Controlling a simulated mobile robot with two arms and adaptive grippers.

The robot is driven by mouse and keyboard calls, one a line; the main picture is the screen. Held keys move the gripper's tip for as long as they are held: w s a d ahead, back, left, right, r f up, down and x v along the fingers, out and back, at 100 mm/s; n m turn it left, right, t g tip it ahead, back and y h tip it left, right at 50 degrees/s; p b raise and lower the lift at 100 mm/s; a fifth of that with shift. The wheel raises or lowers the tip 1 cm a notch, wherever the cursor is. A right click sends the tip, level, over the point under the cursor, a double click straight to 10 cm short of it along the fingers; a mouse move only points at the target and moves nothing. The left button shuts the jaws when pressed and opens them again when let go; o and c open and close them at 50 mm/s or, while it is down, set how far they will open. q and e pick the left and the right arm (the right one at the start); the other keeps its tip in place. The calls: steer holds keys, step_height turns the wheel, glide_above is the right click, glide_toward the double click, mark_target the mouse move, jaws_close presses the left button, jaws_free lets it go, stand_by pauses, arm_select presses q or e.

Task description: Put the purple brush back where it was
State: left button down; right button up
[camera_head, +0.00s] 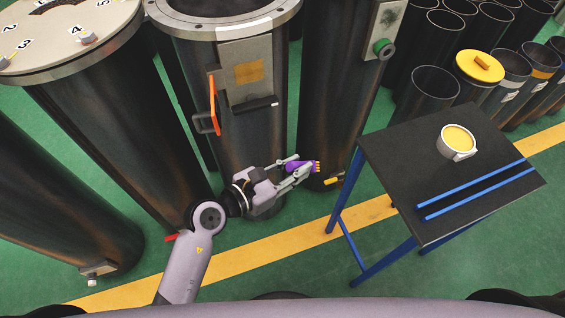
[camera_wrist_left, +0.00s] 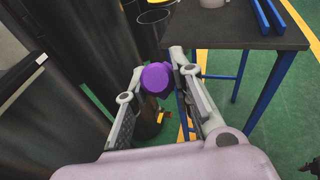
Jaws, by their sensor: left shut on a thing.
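The purple brush (camera_head: 301,167) is between the fingers of my left gripper (camera_head: 300,170), which is shut on it. In the head view its yellow bristle end points right, toward the table. In the left wrist view the brush shows as a rounded purple end (camera_wrist_left: 156,78) between the fingertips of the left gripper (camera_wrist_left: 158,82). The gripper is in front of the tall dark cylinders, left of the small black table (camera_head: 400,150), apart from its top. My right gripper is not in view.
On the table are a white cup with yellow contents (camera_head: 457,141) and two blue rods (camera_head: 475,190). Tall flanged cylinders (camera_head: 225,60) stand behind and left of the gripper. An orange handle (camera_head: 213,105) sticks out from one. Several open dark tubes (camera_head: 434,88) stand behind the table.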

mark_target(293, 166)
arm_select(q)
steer(key=shift+d+r+m+g+p, duration=0.25)
steer(key=shift+d+m+g+p, duration=0.15)
steer(key=shift+d+m+g, duration=0.25)
steer(key=s+d+m+g+y+p, duration=0.1)
steer(key=d+m+g+p, duration=0.45)
steer(key=g, duration=0.25)
steer(key=a+r+m+g+y+p, duration=0.1)
steer(key=a+m+p, duration=0.1)
steer(key=a+r+m+g+y+p, duration=0.1)
steer(key=a+m+y, duration=0.1)
steer(key=a+r+m+g+y+p, duration=0.1)
steer(key=a+r+m+y+p, duration=0.1)
steer(key=a+m, duration=0.1)
steer(key=shift+a+g+p, duration=0.1)
steer(key=shift+g+p, duration=0.25)
steer(key=shift+a+r+m+y, duration=0.15)
steer(key=shift+a+m+y, duration=0.2)
steer(key=shift+a, duration=0.2)
steer(key=shift+w+d, duration=0.1)
